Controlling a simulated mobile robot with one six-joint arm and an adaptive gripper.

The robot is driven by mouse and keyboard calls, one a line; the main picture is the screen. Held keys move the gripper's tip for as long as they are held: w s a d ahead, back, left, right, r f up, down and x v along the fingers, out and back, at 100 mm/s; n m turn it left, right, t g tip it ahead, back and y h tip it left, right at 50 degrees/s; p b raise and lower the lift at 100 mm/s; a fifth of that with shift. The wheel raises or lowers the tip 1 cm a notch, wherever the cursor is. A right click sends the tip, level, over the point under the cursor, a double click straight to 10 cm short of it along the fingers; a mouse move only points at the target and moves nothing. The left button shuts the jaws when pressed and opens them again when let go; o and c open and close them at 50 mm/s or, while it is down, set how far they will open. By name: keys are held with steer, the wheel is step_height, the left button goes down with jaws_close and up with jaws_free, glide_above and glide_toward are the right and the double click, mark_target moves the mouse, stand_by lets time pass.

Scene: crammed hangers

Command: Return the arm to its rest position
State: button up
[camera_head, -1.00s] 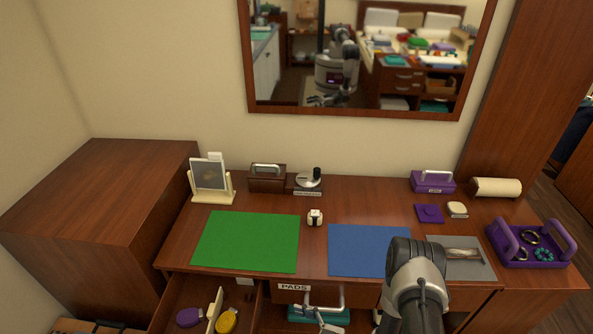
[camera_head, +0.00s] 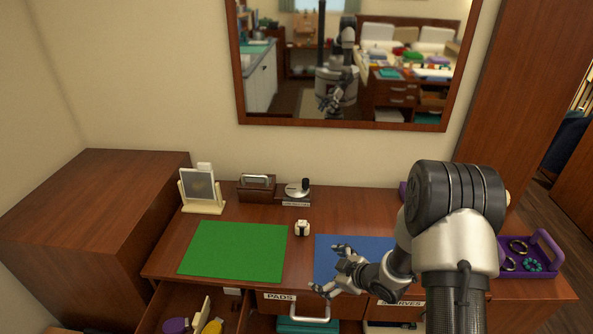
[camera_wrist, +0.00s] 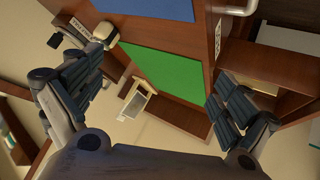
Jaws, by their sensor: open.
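My gripper (camera_head: 338,272) is open and empty in the head view. It is above the front part of the desk, over the blue mat (camera_head: 328,250). My arm rises at the right of the head view and hides the right part of the desk. In the wrist view the two fingers of my gripper (camera_wrist: 150,95) are spread wide, with nothing between them. The green mat (camera_wrist: 170,72) and the blue mat (camera_wrist: 160,5) show beyond them.
An open drawer (camera_head: 165,300) juts out at front left. A mirror (camera_head: 350,122) hangs behind.

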steer(key=d+r+m+h, duration=0.35)
steer(key=d+r, duration=0.25)
steer(key=r, duration=0.7)
steer(key=s+d+r+m+h, duration=0.35)
steer(key=s+r, duration=0.35)
steer(key=r, duration=0.3)
steer(key=s+a+r+m+g, duration=0.1)
steer(key=s+a+r+m, duration=0.1)
steer(key=s, duration=1.1)
steer(key=s+a+r+m+g+y, duration=0.1)
steer(key=s+r, duration=0.4)
steer(key=s, duration=0.8)
steer(key=shift+a+m+g, duration=0.6)
steer(key=shift+a+m, duration=0.2)
steer(key=shift+m, duration=0.4)
